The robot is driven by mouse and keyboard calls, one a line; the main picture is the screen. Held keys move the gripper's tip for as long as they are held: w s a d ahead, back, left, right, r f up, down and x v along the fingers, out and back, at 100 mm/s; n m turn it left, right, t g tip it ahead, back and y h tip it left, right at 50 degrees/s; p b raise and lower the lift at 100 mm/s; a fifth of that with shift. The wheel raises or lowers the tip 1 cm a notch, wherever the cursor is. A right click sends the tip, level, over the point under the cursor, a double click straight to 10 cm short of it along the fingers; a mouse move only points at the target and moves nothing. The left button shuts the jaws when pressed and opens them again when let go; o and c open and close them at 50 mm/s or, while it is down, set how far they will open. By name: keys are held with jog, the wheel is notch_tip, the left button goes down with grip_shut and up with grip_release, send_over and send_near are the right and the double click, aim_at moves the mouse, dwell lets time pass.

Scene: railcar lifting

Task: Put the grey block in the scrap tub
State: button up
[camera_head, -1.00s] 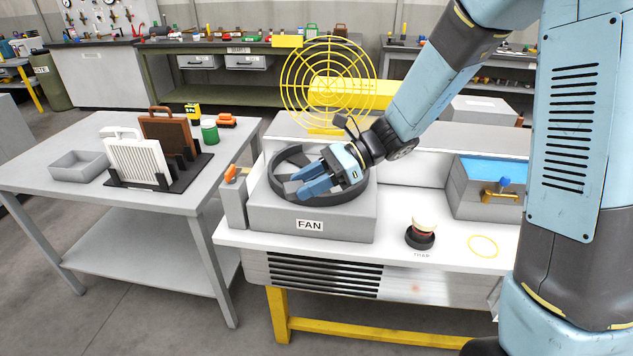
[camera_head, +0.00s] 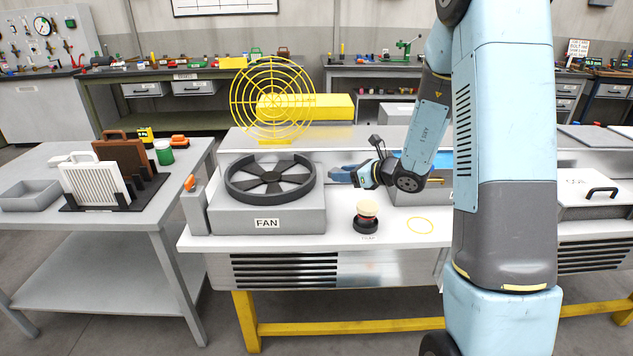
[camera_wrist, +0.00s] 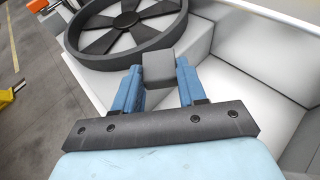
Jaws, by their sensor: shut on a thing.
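My gripper (camera_head: 338,176) is to the right of the fan housing, above the white bench. In the wrist view my gripper (camera_wrist: 158,82) is shut on a small grey block (camera_wrist: 158,67), held between the two blue fingertips. In the head view the block is too small or hidden to make out clearly. No container in view is readably labelled as the scrap tub. An open grey tray (camera_head: 30,203) lies on the left table, and I cannot tell whether it is the tub.
The fan housing (camera_head: 268,212) has an uncovered fan (camera_head: 270,180); a yellow round guard (camera_head: 272,98) stands behind it. A cream-topped knob (camera_head: 367,212) stands in front of my gripper. A blue-topped box (camera_head: 440,165) is partly behind my arm. A lidded box (camera_head: 590,205) stands at right.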

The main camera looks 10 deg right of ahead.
jog(key=w+d+f+m+t+h, duration=0.1)
jog(key=w+d+m+h, duration=0.2)
jog(key=d, duration=0.3)
jog(key=w+d+f+m+t+h, duration=0.2)
jog(key=w+d, duration=0.1)
jog(key=d, duration=0.4)
jog(key=shift+w+f+m+h, duration=0.25)
jog(key=shift+m+h, duration=0.15)
jog(key=shift+r, duration=0.15)
